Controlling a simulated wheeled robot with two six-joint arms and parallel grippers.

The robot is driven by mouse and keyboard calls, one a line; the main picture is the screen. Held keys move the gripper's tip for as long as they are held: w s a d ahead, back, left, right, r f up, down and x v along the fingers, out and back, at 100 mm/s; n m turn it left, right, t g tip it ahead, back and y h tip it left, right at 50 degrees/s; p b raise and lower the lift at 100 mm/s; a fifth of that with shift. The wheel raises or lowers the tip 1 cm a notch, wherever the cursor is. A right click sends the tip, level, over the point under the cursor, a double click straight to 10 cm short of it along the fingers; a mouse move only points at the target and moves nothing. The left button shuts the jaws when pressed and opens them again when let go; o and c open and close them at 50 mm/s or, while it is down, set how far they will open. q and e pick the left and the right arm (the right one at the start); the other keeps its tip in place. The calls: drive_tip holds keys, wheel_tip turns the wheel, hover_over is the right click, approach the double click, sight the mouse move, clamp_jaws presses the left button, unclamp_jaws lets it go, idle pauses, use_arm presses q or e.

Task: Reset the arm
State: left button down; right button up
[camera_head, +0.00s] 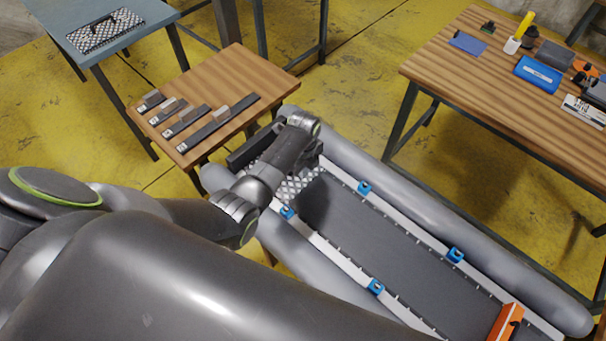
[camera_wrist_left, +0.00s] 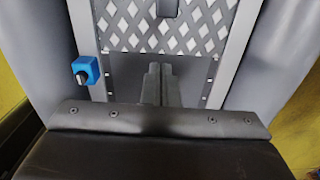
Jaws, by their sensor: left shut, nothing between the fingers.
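My left arm reaches in from the left over the grey inflatable boat (camera_head: 385,180). Its gripper is above the boat's end with the diamond-pattern plate (camera_head: 298,187). In the left wrist view, the two fingers of my left gripper (camera_wrist_left: 161,84) are together and hold nothing. They point toward the diamond-pattern plate (camera_wrist_left: 165,27), over the dark floor panel. In the head view, the arm and wrist hide the fingertips and part of the plate. My right gripper does not show.
A small wooden table (camera_head: 263,70) with several dark bars stands behind the boat. A blue-grey table (camera_head: 135,48) is at upper left. A wooden workbench (camera_head: 450,85) with tools and boxes is at right. Blue clips (camera_head: 455,255) line the boat; an orange part (camera_head: 507,321) is at lower right.

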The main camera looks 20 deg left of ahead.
use_arm(q)
wheel_tip(320, 180, up, 4)
drive_tip(key=shift+r, duration=0.25)
